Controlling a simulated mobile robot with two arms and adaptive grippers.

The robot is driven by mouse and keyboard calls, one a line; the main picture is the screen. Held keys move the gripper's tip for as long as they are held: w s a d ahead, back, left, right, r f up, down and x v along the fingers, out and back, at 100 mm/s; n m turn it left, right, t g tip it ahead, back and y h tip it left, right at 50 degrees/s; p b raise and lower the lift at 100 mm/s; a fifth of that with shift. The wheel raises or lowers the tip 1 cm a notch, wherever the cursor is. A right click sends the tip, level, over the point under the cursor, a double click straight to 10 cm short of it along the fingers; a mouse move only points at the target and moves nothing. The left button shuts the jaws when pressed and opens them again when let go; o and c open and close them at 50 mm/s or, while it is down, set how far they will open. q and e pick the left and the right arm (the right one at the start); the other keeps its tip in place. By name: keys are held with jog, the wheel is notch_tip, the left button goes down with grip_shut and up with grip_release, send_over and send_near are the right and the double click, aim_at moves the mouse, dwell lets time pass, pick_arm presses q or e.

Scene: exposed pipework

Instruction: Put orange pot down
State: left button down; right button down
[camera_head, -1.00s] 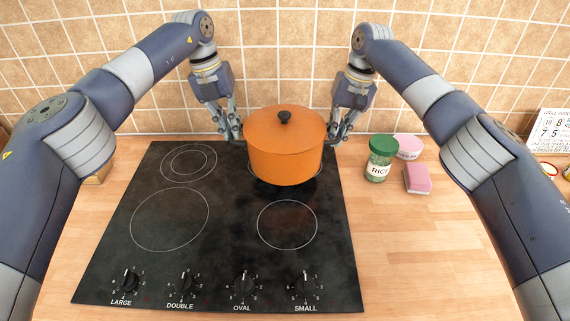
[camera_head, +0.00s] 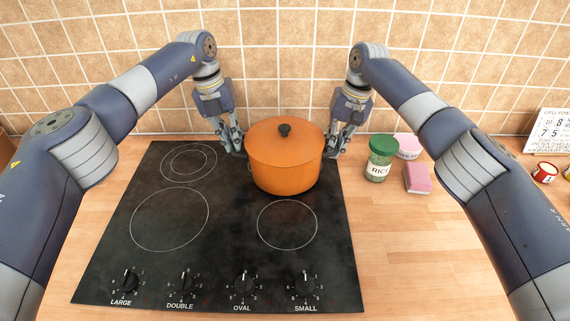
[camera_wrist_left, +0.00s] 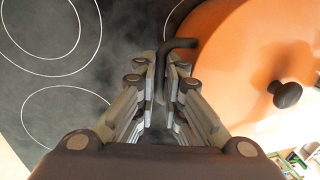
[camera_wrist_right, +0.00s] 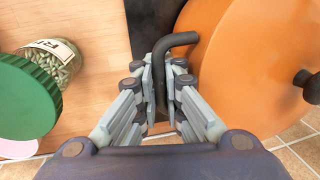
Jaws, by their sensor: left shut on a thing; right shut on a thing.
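The orange pot (camera_head: 284,168) has an orange lid with a black knob (camera_head: 284,130). It is upright over the back right of the black cooktop (camera_head: 235,225); I cannot tell whether its base touches the glass. My left gripper (camera_head: 239,149) is shut on the pot's left dark handle, which shows between its fingers in the left wrist view (camera_wrist_left: 180,43). My right gripper (camera_head: 331,150) is shut on the right dark handle, seen in the right wrist view (camera_wrist_right: 181,38). The back right cooking zone is hidden under the pot.
A green-lidded rice jar (camera_head: 380,158), a pink-and-white container (camera_head: 407,146) and a pink sponge (camera_head: 417,178) stand right of the cooktop. A red can (camera_head: 544,172) is farther right. The tiled wall (camera_head: 285,60) is close behind. The front right zone (camera_head: 287,225) and left zones are clear.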

pick_arm(q)
jog(key=c, duration=2.1)
grip_release()
jog(key=shift+a+f, duration=0.2)
jog(key=shift+a, duration=0.15)
pick_arm(e)
jog(key=c, duration=2.1)
grip_release()
jog(key=shift+d+f, duration=0.2)
jog(key=shift+d, duration=0.1)
jog(key=shift+c, duration=0.2)
pick_arm(q)
jog(key=o, duration=0.4)
pick_arm(e)
jog(key=o, duration=0.4)
jog(key=shift+r, duration=0.1)
jog(key=shift+o, duration=0.2)
jog(key=shift+s+a+r, duration=0.15)
jog(key=shift+s, duration=0.05)
pick_arm(q)
jog(key=shift+s+d+r, duration=0.2)
jog(key=shift+d, duration=0.05)
jog(key=shift+d, duration=0.1)
pick_arm(e)
jog(key=shift+a, duration=0.15)
